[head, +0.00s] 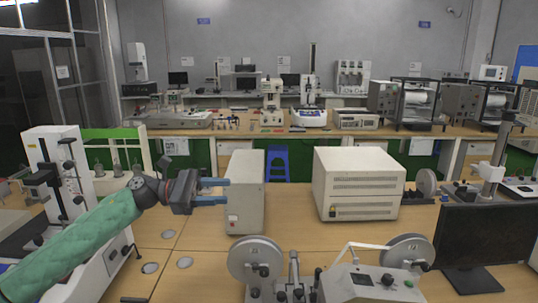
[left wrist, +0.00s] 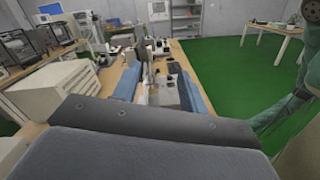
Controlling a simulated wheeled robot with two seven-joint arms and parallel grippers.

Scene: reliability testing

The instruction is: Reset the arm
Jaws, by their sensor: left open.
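My left arm with its green sleeve reaches in from the left in the head view, raised over the front bench. Its left gripper (head: 226,191) points right, with two blue fingers apart and nothing between them. The fingertips appear close in front of the narrow beige box (head: 246,205); I cannot tell the exact gap. In the left wrist view the open left gripper (left wrist: 158,88) shows its blue fingers spread, with bench instruments seen beyond them. My right gripper is in neither view.
A larger beige box (head: 358,184) stands right of the narrow one. A white test stand (head: 62,165) is at left. Reel machines (head: 372,283) and a black monitor (head: 487,238) occupy the front right. Bare bench (head: 205,240) shows below the gripper. Green floor (left wrist: 225,75) lies beyond the bench.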

